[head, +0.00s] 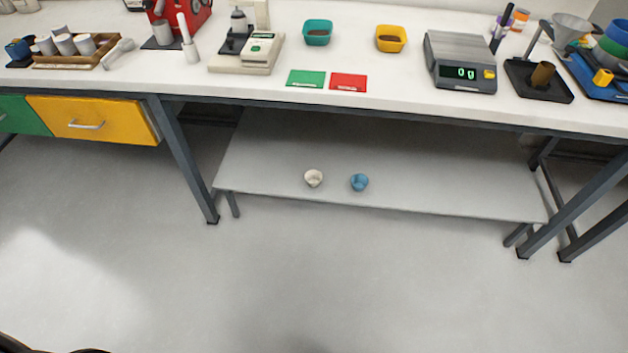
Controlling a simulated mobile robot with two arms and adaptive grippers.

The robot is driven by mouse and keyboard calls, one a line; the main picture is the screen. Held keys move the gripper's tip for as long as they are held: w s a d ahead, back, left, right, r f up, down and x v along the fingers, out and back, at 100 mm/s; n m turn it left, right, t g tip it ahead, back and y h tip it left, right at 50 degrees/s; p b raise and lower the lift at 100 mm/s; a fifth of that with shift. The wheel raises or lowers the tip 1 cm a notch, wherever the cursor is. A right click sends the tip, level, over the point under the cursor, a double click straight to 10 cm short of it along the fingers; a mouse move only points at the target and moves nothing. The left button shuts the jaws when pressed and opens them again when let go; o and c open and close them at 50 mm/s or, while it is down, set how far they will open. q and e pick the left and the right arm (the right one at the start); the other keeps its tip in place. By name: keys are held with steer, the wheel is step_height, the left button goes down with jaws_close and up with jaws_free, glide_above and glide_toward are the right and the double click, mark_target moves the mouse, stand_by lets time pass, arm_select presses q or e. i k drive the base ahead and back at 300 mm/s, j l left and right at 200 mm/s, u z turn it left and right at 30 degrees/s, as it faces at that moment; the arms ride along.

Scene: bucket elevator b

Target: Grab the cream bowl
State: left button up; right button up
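The cream bowl (313,178) is small and sits on the grey lower shelf (260,165) under the bench, near the shelf's front edge. A blue bowl (359,182) of similar size sits just to its right, apart from it. Neither of my grippers shows in the head view, so their distance from the bowl cannot be told.
The white bench top (390,80) overhangs the shelf and carries a scale (460,60), a teal tub (318,32), a yellow tub (391,38) and other equipment. Dark table legs (185,155) flank the shelf. The floor (290,270) in front is clear.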

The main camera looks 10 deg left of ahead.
mark_target(313, 178)
steer(key=i+j, duration=0.2)
steer(key=j, duration=0.15)
steer(key=i+j, duration=0.15)
steer(key=j, duration=0.15)
steer(key=i+j, duration=0.2)
steer(key=j, duration=0.15)
